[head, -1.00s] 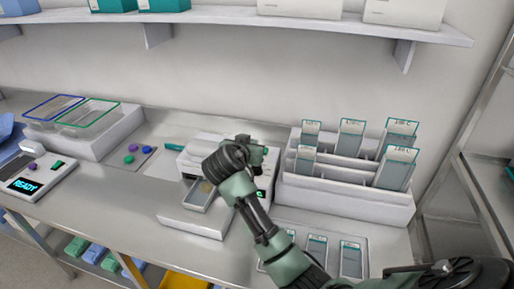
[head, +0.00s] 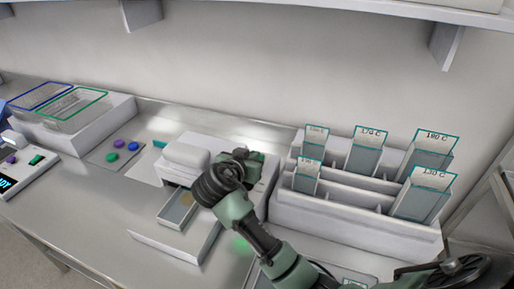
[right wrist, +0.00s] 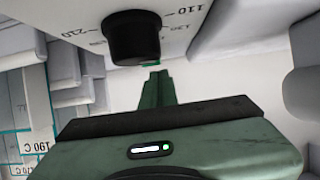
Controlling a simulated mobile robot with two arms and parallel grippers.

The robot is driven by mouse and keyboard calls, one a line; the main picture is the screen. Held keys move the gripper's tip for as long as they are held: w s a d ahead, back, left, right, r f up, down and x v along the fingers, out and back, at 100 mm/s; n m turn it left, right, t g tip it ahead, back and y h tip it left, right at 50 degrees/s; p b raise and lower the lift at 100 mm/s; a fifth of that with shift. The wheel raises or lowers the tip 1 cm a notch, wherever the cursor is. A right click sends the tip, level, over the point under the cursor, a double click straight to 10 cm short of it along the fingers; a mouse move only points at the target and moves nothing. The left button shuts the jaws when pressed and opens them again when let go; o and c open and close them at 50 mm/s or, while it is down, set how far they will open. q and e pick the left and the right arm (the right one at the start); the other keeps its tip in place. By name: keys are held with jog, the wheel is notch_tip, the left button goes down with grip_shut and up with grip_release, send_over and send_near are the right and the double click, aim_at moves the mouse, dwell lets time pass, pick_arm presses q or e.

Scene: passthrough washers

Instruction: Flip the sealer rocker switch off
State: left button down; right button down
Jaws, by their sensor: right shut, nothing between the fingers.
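The sealer (head: 186,152) is a white machine at the middle of the bench, with an open tray drawer (head: 178,208) at its front. The right wrist view shows its white front panel (right wrist: 85,20) with a black knob (right wrist: 132,38) and temperature marks. A small green patch (right wrist: 153,63) shows just below the knob, at my fingertips; I cannot tell whether it is the rocker switch. My right gripper (right wrist: 155,76) is shut and empty, its tips close to the panel; contact cannot be told. In the head view my arm hides the sealer's right front. My left gripper is out of view.
A white rack (head: 350,213) with several labelled sleeves stands close right of the sealer. A shelf (head: 405,12) hangs above.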

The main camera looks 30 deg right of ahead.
jog(key=shift+s+a+f, duration=0.15)
jog(key=shift+f, duration=0.05)
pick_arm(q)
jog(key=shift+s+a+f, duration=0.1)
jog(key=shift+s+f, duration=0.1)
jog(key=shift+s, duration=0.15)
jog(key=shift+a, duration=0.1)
